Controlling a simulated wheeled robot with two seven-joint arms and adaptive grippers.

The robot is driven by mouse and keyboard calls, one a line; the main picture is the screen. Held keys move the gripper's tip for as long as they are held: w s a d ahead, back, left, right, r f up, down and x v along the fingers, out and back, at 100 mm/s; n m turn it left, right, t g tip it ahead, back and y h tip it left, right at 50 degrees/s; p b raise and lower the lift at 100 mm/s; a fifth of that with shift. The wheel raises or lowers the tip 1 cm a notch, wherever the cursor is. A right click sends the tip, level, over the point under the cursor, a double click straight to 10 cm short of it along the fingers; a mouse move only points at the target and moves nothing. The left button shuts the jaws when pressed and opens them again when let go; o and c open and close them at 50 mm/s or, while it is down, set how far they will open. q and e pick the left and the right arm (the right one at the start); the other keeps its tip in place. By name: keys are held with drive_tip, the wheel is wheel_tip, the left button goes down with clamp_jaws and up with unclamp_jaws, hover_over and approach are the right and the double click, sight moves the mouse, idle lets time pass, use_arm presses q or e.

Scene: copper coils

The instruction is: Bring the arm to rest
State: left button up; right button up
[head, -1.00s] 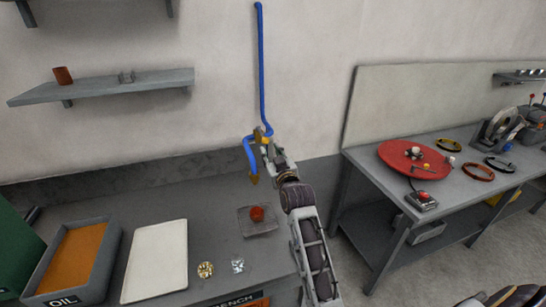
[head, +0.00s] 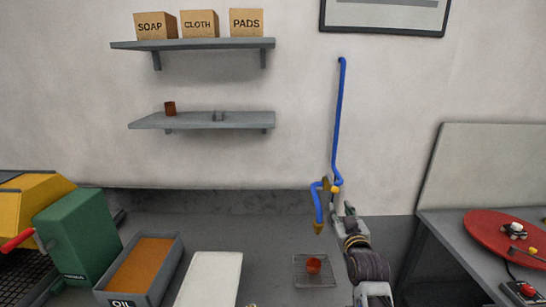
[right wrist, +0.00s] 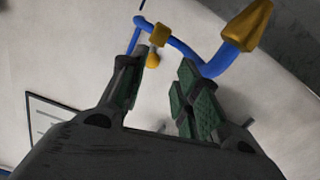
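My right arm reaches up from the bottom of the head view. Its gripper (head: 346,211) is just below and right of the blue hose (head: 339,125) with brass-coloured fittings that hangs at the wall. In the right wrist view the two green-padded fingers (right wrist: 168,75) stand apart, with nothing clearly between them. The hose's gold nozzle (right wrist: 247,25) and a yellow fitting (right wrist: 158,36) show beyond the fingertips. Whether a finger touches the hose is hard to tell. My left gripper is out of view.
An oil tray (head: 178,268), a white board (head: 210,280) and a green box (head: 78,235) are left. A second table with a red disc (head: 490,232) is right.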

drive_tip(key=s+a+f+g+y, duration=0.15)
drive_tip(key=s+f+g, duration=0.55)
drive_tip(key=s+f, duration=0.85)
drive_tip(key=s+a+f+g, duration=0.1)
drive_tip(key=s+f+g, duration=0.25)
drive_tip(key=s, duration=0.55)
drive_tip(key=s+a+f+g, duration=0.1)
drive_tip(key=s+f+g, duration=0.3)
drive_tip(key=s, duration=0.5)
wheel_tip(320, 180, down, 35)
drive_tip(key=s, duration=0.2)
drive_tip(key=s+d+f+g, duration=0.1)
drive_tip(key=s+d+f, duration=0.1)
drive_tip(key=s+f, duration=0.7)
drive_tip(key=s+d+f+n+g, duration=0.1)
drive_tip(key=s+d+f, duration=0.1)
drive_tip(key=s+f, duration=0.8)
drive_tip(key=s, duration=0.3)
drive_tip(key=shift+s+f, duration=0.15)
drive_tip(key=shift+s, duration=0.15)
